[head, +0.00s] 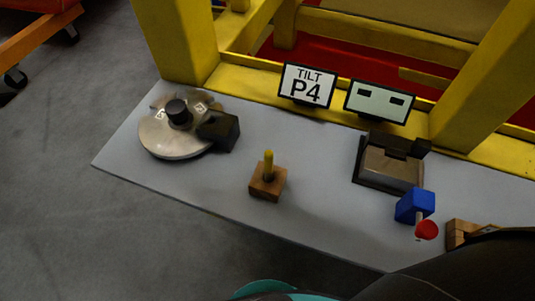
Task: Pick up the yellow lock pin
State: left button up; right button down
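The yellow lock pin (268,160) stands upright in a small wooden block (265,188) near the middle of the grey table top. Its upper part shows above the block; its lower end is hidden in it. Neither of my grippers shows in the head view. A dark part, likely one of my arm links, fills the bottom right corner and covers the table edge there. Nothing touches the pin.
On the grey table (325,222) a round metal disc (165,138) with a black knob lies left. A "TILT P4" sign (306,86) and a panel (379,101) stand behind. A dark metal fixture (391,168), blue block (414,206), red knob (427,230) and wooden piece (461,234) stand right.

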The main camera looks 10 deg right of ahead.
aim_at(269, 155)
jog(key=k+l+z, duration=0.1)
jog(key=l, duration=0.3)
jog(key=k+l+z, duration=0.15)
jog(key=l, duration=0.25)
jog(key=k+l+z, duration=0.1)
jog(key=l, duration=0.3)
